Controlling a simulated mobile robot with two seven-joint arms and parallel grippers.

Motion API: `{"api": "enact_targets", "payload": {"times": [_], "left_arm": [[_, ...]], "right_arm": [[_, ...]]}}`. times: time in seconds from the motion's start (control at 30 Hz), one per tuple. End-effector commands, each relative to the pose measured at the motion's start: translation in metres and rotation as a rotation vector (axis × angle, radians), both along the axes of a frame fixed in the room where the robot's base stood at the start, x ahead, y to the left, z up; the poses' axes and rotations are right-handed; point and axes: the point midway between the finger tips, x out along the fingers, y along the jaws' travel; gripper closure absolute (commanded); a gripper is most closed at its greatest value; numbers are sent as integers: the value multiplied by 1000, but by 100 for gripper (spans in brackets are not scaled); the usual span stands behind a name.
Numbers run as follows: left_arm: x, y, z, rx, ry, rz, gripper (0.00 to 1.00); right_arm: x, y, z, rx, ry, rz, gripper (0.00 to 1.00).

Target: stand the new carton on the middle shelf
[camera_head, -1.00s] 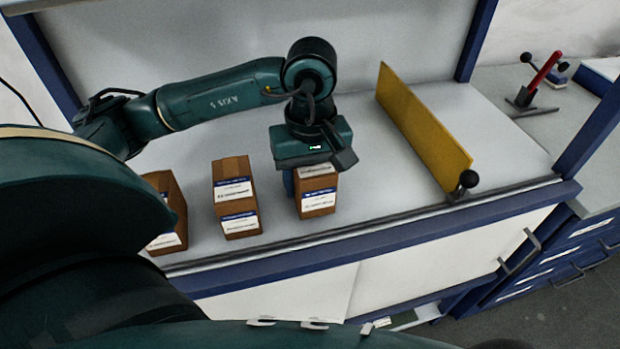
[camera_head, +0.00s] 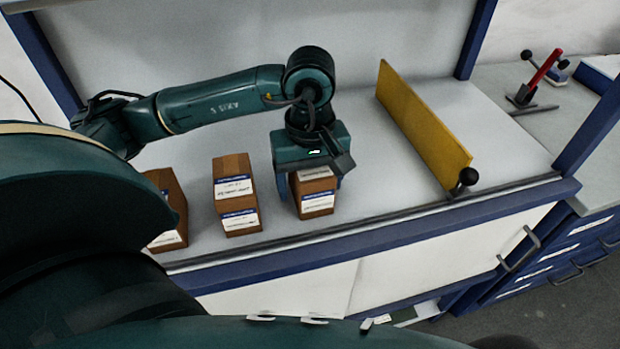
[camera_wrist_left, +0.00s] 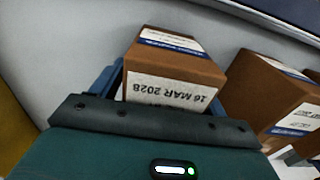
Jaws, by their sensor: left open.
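My left gripper (camera_head: 312,180) points down over the rightmost brown carton (camera_head: 317,203) in the head view. Its blue fingers are apart, one on each side of the carton. The carton stands upright on the light grey shelf (camera_head: 355,190) near its front edge, with white and blue labels. In the left wrist view the same carton (camera_wrist_left: 172,62) sits between the fingers, with a label reading 16 MAR 2028 upside down. The gripper body hides part of its top in the head view. My right gripper is not in view.
Two more brown cartons stand to the left, a middle one (camera_head: 236,195) and a left one (camera_head: 168,205) partly behind my arm. A yellow divider (camera_head: 420,125) with a black knob (camera_head: 468,177) stands to the right. The shelf between carton and divider is clear.

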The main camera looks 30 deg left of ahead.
Motion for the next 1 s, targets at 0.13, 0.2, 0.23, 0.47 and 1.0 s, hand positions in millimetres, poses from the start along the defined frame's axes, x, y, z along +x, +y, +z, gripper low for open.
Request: {"api": "enact_targets", "payload": {"times": [0.13, 0.2, 0.23, 0.47, 1.0], "left_arm": [[1, 0, 8, -1, -3, 0, 26], [1, 0, 19, 0, -5, 0, 26], [1, 0, 24, -1, -6, 0, 26], [1, 0, 63, -1, -4, 0, 26], [0, 0, 78, 0, 0, 0, 26]], "right_arm": [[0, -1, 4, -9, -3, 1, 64], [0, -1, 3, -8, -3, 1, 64], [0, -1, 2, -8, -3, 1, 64], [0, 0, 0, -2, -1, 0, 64], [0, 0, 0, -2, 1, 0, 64]]}}
